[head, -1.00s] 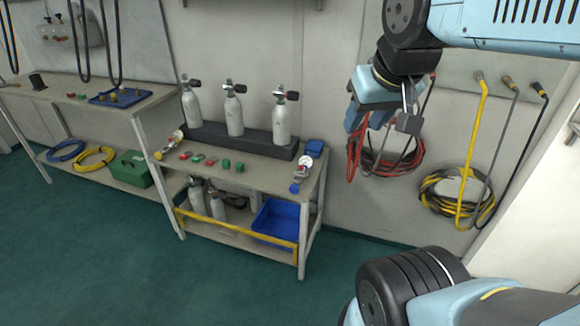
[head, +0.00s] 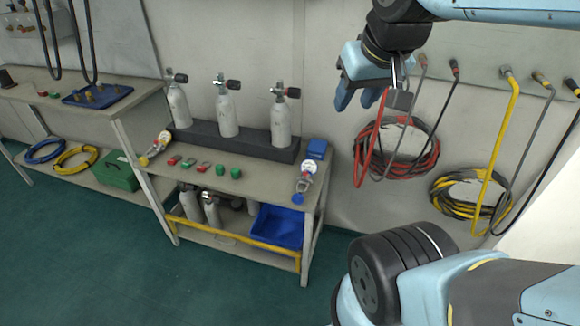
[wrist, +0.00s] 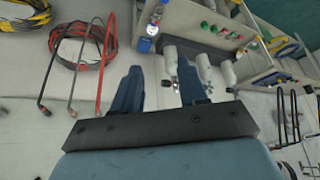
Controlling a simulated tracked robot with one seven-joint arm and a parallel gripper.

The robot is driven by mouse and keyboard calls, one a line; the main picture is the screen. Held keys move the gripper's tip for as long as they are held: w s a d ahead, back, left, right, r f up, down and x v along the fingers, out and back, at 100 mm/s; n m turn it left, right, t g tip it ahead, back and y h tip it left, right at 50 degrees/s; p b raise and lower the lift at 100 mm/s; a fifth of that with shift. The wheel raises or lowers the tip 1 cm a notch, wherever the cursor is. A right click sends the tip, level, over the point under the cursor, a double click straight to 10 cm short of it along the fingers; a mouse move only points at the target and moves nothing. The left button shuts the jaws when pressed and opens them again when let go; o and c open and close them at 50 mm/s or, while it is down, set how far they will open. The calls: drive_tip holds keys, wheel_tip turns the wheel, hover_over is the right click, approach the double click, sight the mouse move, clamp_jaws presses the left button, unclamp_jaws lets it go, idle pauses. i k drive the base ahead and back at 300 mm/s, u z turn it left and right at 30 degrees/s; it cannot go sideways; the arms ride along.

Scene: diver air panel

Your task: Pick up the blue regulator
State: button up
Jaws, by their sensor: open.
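The blue regulator (head: 305,180) lies at the right end of the bench top, with a pale round gauge and a blue knob near the front edge. In the wrist view the regulator (wrist: 154,20) is small, near the top, beyond my fingers. My gripper (head: 360,98) is up by the wall, to the right of the bench and above it, well apart from the regulator. In the wrist view my gripper (wrist: 162,78) has its two blue fingers spread, with nothing held between them.
A blue box (head: 317,149) sits just behind the regulator. Grey cylinders (head: 227,112) stand in a dark rack (head: 250,146) along the bench's back. A yellow-knobbed regulator (head: 155,147) lies at the left end. Red hoses (head: 430,155) and yellow hoses (head: 450,203) hang on the wall.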

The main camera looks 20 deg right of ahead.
sight(309, 166)
drive_tip(key=u, duration=0.3)
drive_tip(key=i, duration=0.35)
drive_tip(key=z, duration=1.3)
drive_tip(key=k, duration=1.3)
drive_tip(key=u, duration=0.55)
drive_tip(key=i, duration=1.05)
